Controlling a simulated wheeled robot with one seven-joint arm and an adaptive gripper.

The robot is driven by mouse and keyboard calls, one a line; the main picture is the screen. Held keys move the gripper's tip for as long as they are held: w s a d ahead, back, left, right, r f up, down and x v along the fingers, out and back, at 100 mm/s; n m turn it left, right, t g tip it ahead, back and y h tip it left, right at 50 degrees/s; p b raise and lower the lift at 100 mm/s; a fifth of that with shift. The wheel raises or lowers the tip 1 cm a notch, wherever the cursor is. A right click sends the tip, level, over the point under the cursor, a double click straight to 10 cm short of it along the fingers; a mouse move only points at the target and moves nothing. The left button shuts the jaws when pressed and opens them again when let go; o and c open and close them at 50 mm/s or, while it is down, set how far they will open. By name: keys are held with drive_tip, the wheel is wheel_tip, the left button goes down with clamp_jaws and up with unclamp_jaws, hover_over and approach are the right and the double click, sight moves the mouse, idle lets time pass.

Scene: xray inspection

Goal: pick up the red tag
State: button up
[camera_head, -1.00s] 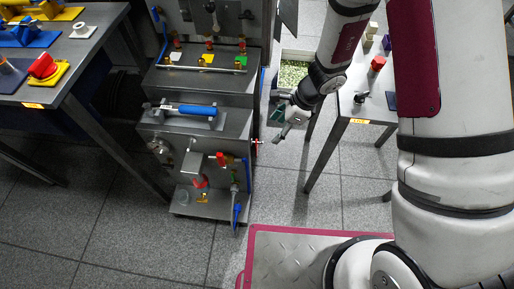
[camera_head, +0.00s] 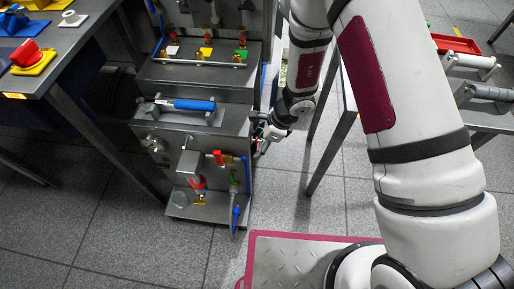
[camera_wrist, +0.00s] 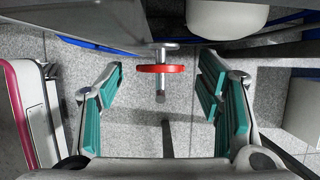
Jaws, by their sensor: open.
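In the wrist view a thin red disc-like piece (camera_wrist: 149,69), which looks like the red tag, sits around a short metal pin (camera_wrist: 160,95). The pin sticks out from the side of the grey metal cabinet (camera_head: 203,117). My gripper (camera_wrist: 163,66) is open, with its teal-padded fingers to the left and right of the red piece. Clear gaps show between the pads and the red piece, and nothing is held. In the head view my gripper (camera_head: 261,143) is at the cabinet's right side and mostly hides the red piece.
The cabinet carries a blue-handled bar (camera_head: 190,105), several coloured valves and a blue hose (camera_head: 236,214). A table with a red button on a yellow base (camera_head: 34,66) stands left. Another table's leg (camera_head: 330,155) stands close right of my gripper.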

drive_tip(key=shift+x, duration=0.85)
drive_tip(key=shift+d+r, duration=0.1)
drive_tip(key=c, duration=0.9)
drive_tip(key=shift+c, duration=0.2)
drive_tip(key=shift+r, duration=0.5)
drive_tip(key=shift+d+r+p, duration=0.2)
drive_tip(key=shift+d+p, duration=0.05)
drive_tip(key=shift+p, duration=0.1)
drive_tip(key=a+p+v, duration=0.2)
drive_tip(key=p+v, duration=0.4)
drive_tip(key=v, duration=0.7)
drive_tip(key=shift+v, duration=0.8)
